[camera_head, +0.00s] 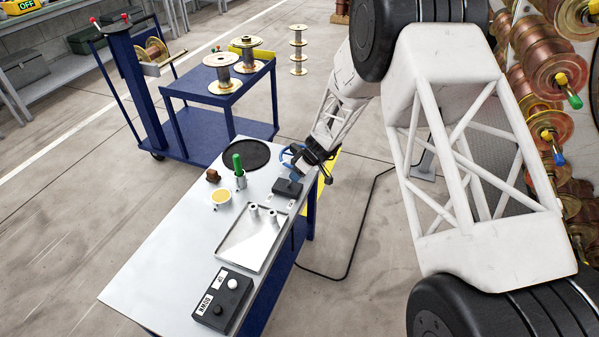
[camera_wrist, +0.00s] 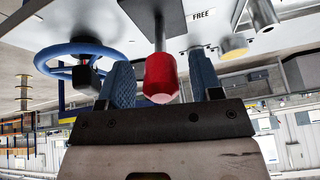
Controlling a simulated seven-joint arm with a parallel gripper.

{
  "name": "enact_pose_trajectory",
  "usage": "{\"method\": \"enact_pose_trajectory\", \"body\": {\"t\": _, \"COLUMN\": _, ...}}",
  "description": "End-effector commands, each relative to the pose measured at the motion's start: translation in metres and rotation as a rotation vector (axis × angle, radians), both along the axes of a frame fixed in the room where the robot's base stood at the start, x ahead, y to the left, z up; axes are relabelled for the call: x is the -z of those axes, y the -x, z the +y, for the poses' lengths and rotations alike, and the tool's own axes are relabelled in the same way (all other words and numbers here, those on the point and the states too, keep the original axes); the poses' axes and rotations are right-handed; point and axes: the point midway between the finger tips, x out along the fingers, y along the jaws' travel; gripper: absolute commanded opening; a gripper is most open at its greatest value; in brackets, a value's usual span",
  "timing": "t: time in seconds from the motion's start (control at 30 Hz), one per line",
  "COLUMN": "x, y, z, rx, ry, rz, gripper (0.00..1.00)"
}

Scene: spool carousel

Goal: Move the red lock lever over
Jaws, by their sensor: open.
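The red lock lever shows in the wrist view as a red knob (camera_wrist: 161,78) on a grey rod, coming out of a dark base block (camera_wrist: 152,12). My gripper (camera_wrist: 160,68) is open, with one blue-padded finger on each side of the red knob. Gaps show between the knob and both fingers, so it is not clamped. In the head view my gripper (camera_head: 310,163) is low over the far right end of the bench, beside the dark block (camera_head: 287,188). The red knob itself is hidden there.
A blue handwheel (camera_wrist: 85,52) stands close beside my gripper. A label reading FREE (camera_wrist: 202,14) is next to the lever base. On the bench (camera_head: 160,280) are a black disc (camera_head: 246,154), a green-handled tool (camera_head: 238,165), a yellow-topped cup (camera_head: 220,204), a metal tray (camera_head: 243,248) and a button box (camera_head: 222,300).

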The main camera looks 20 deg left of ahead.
Motion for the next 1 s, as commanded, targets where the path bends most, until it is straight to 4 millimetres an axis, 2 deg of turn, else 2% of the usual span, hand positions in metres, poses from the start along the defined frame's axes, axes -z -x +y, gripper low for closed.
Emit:
{"method": "enact_pose_trajectory", "body": {"t": 0.27, "x": -0.01, "y": 0.0, "z": -0.005, "rx": -0.001, "ry": 0.0, "rz": 0.0, "gripper": 0.59}}
{"method": "enact_pose_trajectory", "body": {"t": 0.8, "x": -0.059, "y": 0.0, "z": -0.031, "rx": 0.001, "ry": -0.001, "rz": -0.001, "gripper": 0.59}}
{"method": "enact_pose_trajectory", "body": {"t": 1.0, "x": -0.067, "y": 0.0, "z": -0.036, "rx": 0.0, "ry": 0.0, "rz": 0.0, "gripper": 0.59}}
